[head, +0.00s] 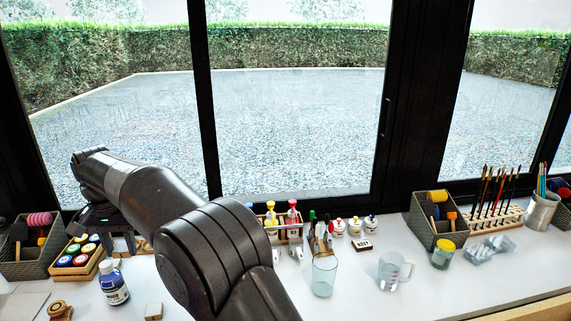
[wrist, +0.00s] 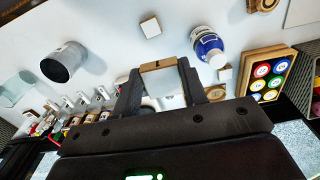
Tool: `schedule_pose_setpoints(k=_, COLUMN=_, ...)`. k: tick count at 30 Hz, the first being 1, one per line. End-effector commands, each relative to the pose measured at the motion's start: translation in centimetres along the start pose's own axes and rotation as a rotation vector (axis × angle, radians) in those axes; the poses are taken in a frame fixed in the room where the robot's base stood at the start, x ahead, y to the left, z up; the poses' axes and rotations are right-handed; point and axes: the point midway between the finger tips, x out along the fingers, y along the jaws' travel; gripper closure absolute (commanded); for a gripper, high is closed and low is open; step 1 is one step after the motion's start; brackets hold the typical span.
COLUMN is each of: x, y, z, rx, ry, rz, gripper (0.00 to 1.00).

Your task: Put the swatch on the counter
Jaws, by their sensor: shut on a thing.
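My gripper (wrist: 160,76) is shut on a small flat piece with a tan edge, which I take to be the swatch (wrist: 158,65). The swatch spans the gap between the two dark fingertips in the wrist view. The white counter (wrist: 110,40) lies beyond it; I cannot tell whether the swatch touches it. In the head view my gripper (head: 120,243) is over the back left of the counter (head: 350,298), partly behind my arm, and the swatch is not clear there.
A blue paint bottle (head: 114,284), a wooden box of colored jars (head: 78,260) and a small pale block (head: 153,312) stand near my gripper. A glass beaker (head: 324,275) and a clear jug (head: 392,270) stand to the right. Windows line the back.

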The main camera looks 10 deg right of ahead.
Motion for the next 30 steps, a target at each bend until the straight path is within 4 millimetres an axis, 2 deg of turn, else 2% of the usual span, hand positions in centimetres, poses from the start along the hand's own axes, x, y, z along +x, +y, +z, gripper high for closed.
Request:
schedule_pose_setpoints(k=5, x=-0.1, y=3.7, z=-3.8, rx=0.002, ry=0.001, rz=0.0, gripper=0.82)
schedule_pose_setpoints(k=8, x=-0.1, y=6.6, z=-6.4, rx=0.001, ry=0.001, rz=0.001, gripper=0.82)
schedule_pose_setpoints(k=11, x=-0.1, y=10.4, z=-9.4, rx=-0.001, ry=0.002, rz=0.002, gripper=0.82)
schedule_pose_setpoints(k=15, x=-0.1, y=16.4, z=-13.3, rx=-0.006, ry=0.002, rz=0.004, gripper=0.82)
schedule_pose_setpoints(k=21, x=-0.1, y=25.7, z=-17.7, rx=-0.011, ry=0.001, rz=0.004, gripper=0.82)
schedule_pose_setpoints(k=26, x=-0.1, y=33.8, z=-20.2, rx=-0.013, ry=0.0, rz=0.005, gripper=0.82)
schedule_pose_setpoints(k=30, x=0.0, y=41.1, z=-21.6, rx=-0.015, ry=0.0, rz=0.005, gripper=0.82)
